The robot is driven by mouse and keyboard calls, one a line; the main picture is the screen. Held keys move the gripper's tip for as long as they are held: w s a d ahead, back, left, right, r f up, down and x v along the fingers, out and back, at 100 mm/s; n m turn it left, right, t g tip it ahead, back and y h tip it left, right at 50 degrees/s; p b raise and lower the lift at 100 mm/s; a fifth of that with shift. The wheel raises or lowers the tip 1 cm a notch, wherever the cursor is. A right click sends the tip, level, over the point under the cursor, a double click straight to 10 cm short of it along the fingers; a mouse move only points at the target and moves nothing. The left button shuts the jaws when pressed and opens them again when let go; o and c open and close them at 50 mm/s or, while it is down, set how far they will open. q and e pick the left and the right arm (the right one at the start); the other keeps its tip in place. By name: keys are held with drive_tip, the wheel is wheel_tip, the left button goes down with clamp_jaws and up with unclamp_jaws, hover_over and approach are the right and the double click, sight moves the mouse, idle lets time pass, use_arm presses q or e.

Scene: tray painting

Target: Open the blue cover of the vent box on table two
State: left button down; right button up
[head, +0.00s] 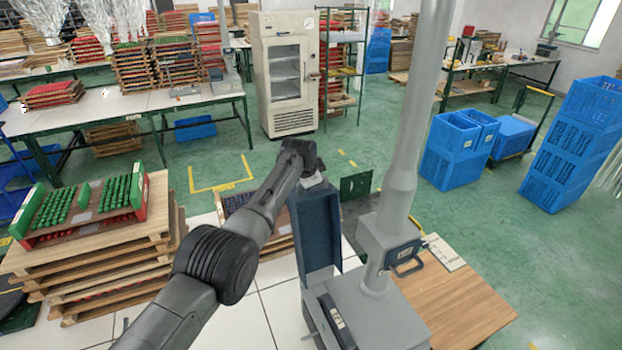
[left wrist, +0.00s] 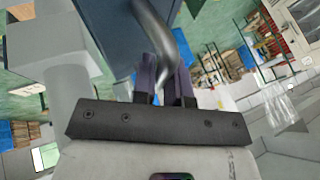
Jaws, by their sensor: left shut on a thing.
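The vent box (head: 372,315) is a grey box with a tall grey pipe, standing on a table at lower centre in the head view. Its dark blue cover (head: 318,230) stands raised, roughly upright, at the left of the box. In the left wrist view, the blue cover (left wrist: 110,28) fills the upper left. A curved metal handle (left wrist: 162,40) passes between the purple fingers of my left gripper (left wrist: 165,75), which is shut on it. In the head view my left gripper (head: 312,182) is at the top of the cover, its fingers mostly hidden. My right gripper is not in view.
A stack of wooden trays (head: 100,250) with green and red pieces stands at left. A wooden board (head: 450,300) lies right of the box. Blue crates (head: 450,150) and a white cabinet (head: 287,75) stand farther back on the green floor.

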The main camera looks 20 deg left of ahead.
use_arm(q)
drive_tip(key=shift+w+f, duration=0.1)
drive_tip(key=shift+f, duration=0.05)
idle(0.3)
drive_tip(key=c, duration=1.3)
unclamp_jaws()
drive_tip(key=shift+c, duration=0.2)
drive_tip(key=shift+o, duration=0.9)
drive_tip(key=shift+a+r, duration=0.1)
drive_tip(key=shift+r, duration=0.1)
drive_tip(key=shift+p+v, duration=0.75)
drive_tip(key=shift+v, duration=0.05)
drive_tip(key=shift+s+r+p, duration=0.3)
drive_tip(key=shift+s+r, duration=0.1)
drive_tip(key=shift+r, duration=0.15)
drive_tip(key=b+v, duration=0.3)
drive_tip(key=v, duration=0.7)
drive_tip(key=shift+r, duration=0.35)
